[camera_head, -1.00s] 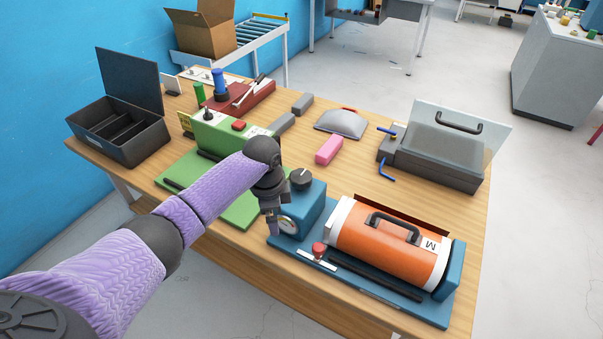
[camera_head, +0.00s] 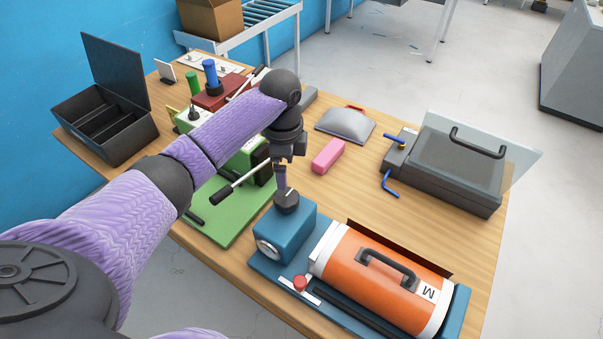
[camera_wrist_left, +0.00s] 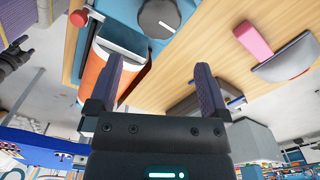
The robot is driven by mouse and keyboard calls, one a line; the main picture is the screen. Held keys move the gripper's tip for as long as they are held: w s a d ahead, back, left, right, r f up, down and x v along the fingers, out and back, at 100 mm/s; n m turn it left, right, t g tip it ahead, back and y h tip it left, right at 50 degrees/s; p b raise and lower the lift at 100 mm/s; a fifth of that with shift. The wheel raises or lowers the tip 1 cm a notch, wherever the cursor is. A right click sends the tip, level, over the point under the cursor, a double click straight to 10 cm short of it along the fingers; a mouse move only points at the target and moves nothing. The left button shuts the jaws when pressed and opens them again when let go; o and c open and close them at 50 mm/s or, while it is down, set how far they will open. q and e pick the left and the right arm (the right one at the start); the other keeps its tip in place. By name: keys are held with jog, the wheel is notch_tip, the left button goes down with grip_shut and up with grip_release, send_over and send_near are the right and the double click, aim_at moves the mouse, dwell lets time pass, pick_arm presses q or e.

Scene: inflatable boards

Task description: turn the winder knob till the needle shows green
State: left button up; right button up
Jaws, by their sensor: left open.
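The winder knob (camera_head: 286,202) is dark and round, on top of the blue housing (camera_head: 290,232) at the left end of the blue base. In the left wrist view the knob (camera_wrist_left: 158,18) shows a pale pointer line and lies beyond the fingertips. My left gripper (camera_head: 283,184) points down over the knob in the head view, very close to it; whether it touches I cannot tell. Its fingers (camera_wrist_left: 160,75) are apart with nothing between them. The gauge (camera_head: 267,249) on the housing's front is seen edge-on, so its needle and colours cannot be read.
An orange cylinder (camera_head: 350,262) with a black handle lies right of the housing. A red button (camera_head: 300,283) sits in front. A green machine (camera_head: 222,205) with a lever stands to the left. A pink block (camera_head: 328,156) and a grey dome (camera_head: 345,126) lie behind, with bare tabletop around.

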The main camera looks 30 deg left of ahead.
aim_at(287, 197)
pick_arm(q)
jog(key=shift+w+f, duration=0.2)
jog(key=shift+w, duration=0.1)
jog(key=f+b, duration=0.1)
jog(key=f, duration=0.5)
jog(key=f+b, duration=0.1)
jog(key=f, duration=0.2)
jog(key=shift+s+f+b, duration=0.15)
jog(key=shift+s+b, duration=0.15)
jog(key=shift+s, duration=0.1)
pick_arm(e)
jog(key=shift+s+d+f, duration=0.2)
jog(key=shift+d+f, duration=0.05)
jog(key=shift+f, duration=0.4)
jog(key=shift+s+d+f, duration=0.15)
jog(key=shift+d+f, duration=0.05)
jog(key=shift+f, duration=0.4)
pick_arm(q)
jog(key=shift+c, duration=0.9)
jog(key=c, duration=0.8)
pick_arm(e)
jog(key=shift+w+a, duration=0.15)
jog(key=shift+a, duration=0.05)
jog(key=shift+r, duration=0.1)
